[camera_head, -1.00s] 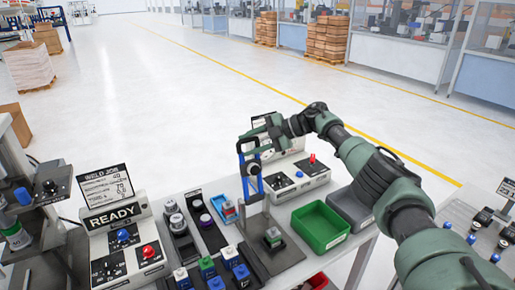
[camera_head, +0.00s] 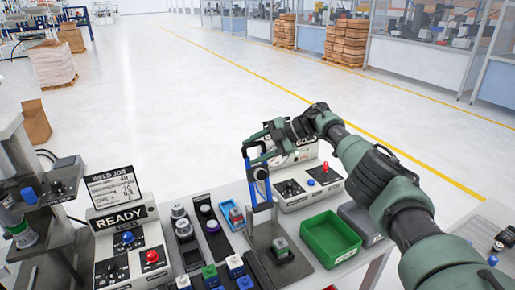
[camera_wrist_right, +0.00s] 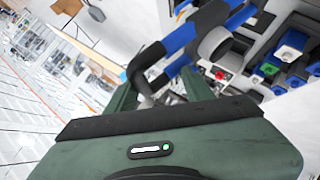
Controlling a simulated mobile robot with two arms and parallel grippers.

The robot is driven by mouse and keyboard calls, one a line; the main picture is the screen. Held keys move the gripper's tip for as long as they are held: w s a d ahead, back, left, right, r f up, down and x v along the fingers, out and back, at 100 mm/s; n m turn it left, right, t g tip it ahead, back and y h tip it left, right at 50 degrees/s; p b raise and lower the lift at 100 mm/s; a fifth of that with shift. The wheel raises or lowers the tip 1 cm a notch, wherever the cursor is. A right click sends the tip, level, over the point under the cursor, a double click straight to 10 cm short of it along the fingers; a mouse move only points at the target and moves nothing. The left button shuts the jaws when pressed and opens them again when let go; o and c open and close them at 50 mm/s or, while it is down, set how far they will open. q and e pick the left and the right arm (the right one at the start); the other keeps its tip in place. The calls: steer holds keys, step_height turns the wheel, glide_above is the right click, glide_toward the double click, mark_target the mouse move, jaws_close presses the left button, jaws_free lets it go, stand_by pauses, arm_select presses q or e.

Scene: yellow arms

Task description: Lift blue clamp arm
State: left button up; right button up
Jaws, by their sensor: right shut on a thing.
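The blue clamp arm (camera_head: 263,192) stands raised, nearly upright, over the dark fixture plate (camera_head: 297,268). A small block with a greenish top (camera_head: 280,246) sits on the fixture below it. My right gripper (camera_head: 258,153) is shut on the upper end of the clamp arm. In the right wrist view the blue arm (camera_wrist_right: 181,38) runs up to the right from between the fingers (camera_wrist_right: 147,88), with a grey round part on it. The exact finger contact is partly hidden. My left gripper is not in view.
A green bin (camera_head: 329,238) and a grey bin (camera_head: 360,220) stand right of the fixture. A control box with a red button (camera_head: 309,184) is behind. The READY panel (camera_head: 120,218) and several small parts on trays are to the left.

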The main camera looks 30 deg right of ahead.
steer(key=shift+s+a+f, duration=0.2)
steer(key=shift+a+f, duration=0.2)
steer(key=shift+f, duration=0.2)
steer(key=shift+s+d+r, duration=0.1)
steer(key=shift+d+r, duration=0.2)
steer(key=shift+d, duration=0.15)
steer(key=b+v, duration=0.2)
steer(key=v, duration=0.5)
steer(key=shift+r, duration=0.5)
steer(key=shift+d, duration=0.3)
